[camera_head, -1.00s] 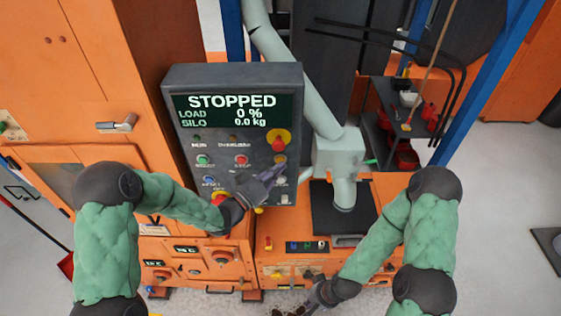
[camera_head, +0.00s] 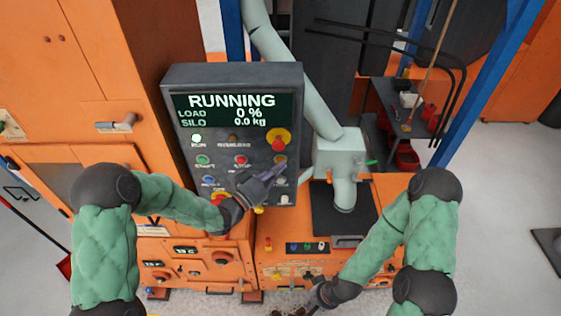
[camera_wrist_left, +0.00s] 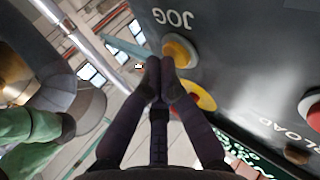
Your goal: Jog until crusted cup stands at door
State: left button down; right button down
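The control panel (camera_head: 179,130) reads RUNNING, load 0 %, silo 0.0 kg, and its green RUN lamp (camera_head: 197,138) is lit. My left gripper (camera_head: 281,162) reaches the panel's right side with its fingers together. In the left wrist view its fingertips (camera_wrist_left: 161,66) are at the yellow button (camera_wrist_left: 181,50) under the JOG label, seemingly touching it. My right gripper (camera_head: 302,306) is low at the bottom edge, partly cut off; its finger state is unclear. I cannot make out a crusted cup or the elevator's door opening.
A yellow-backed red knob (camera_head: 278,139) is above the left gripper, with a red stop button (camera_head: 241,160) and green start button (camera_head: 203,160) to its left. A grey pipe (camera_head: 290,70) runs down behind the panel. A cart (camera_head: 383,120) with red bins stands at right.

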pick_arm(q)
jog(key=shift+s, duration=0.6)
jog(key=s+b, duration=0.1)
jog(key=s, duration=0.4)
dwell(0.3)
dwell(0.6)
